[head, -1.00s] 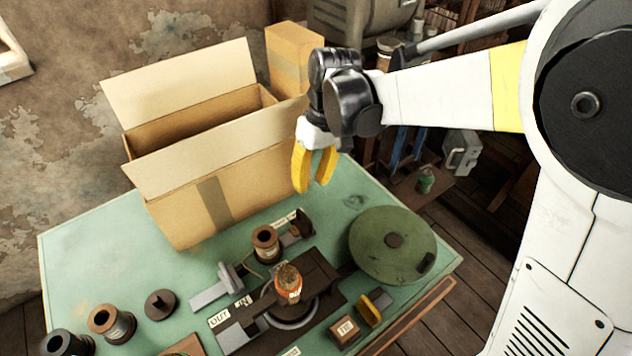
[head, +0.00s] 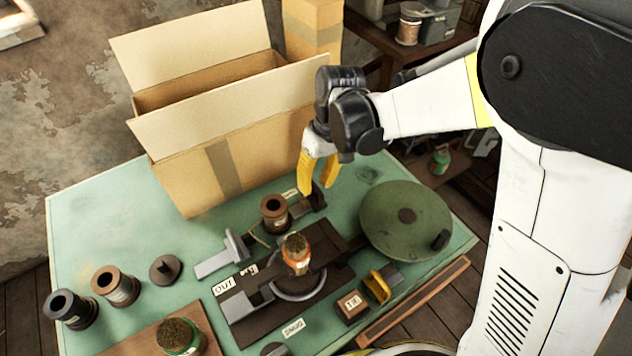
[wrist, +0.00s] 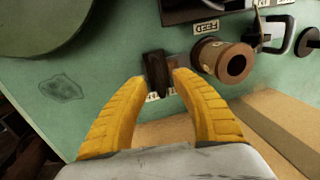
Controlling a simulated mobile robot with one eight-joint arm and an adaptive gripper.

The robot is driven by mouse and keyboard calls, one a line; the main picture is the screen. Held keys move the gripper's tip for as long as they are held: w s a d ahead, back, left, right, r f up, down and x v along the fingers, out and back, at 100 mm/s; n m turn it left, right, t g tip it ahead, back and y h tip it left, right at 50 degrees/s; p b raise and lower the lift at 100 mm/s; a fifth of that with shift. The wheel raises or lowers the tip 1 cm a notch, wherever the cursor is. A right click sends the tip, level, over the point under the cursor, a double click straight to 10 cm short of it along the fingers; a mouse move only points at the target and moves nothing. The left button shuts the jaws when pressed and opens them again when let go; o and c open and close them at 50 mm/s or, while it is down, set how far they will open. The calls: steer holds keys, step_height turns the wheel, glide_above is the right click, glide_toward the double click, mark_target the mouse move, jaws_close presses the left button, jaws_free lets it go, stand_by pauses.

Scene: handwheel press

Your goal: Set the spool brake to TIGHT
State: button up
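The spool brake appears to be the dark upright block (head: 318,197) on a small grey base beside a brown spool (head: 274,212). My gripper (head: 318,188) is open and empty, pointing down over that block. In the wrist view the dark block (wrist: 156,72) stands just beyond and between the yellow fingertips (wrist: 160,78); I cannot tell whether either finger touches it. The brown spool (wrist: 226,62) is just right of the right finger. Small white labels (wrist: 154,97) lie by the block, partly hidden, and their words are not readable.
A large open cardboard box (head: 230,160) stands close to the left of my gripper. A round green disc (head: 405,222) lies to the right. The dark press slide (head: 275,310) with an orange-banded jar (head: 295,252) is in front. The green tabletop (head: 110,215) is clear at far left.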

jaws_close()
steer(key=s+a, duration=0.1)
steer(key=a, duration=0.1)
steer(key=s+a, duration=0.2)
steer(key=shift+d, duration=0.1)
steer(key=c, duration=0.6)
jaws_free()
steer(key=o, duration=0.7)
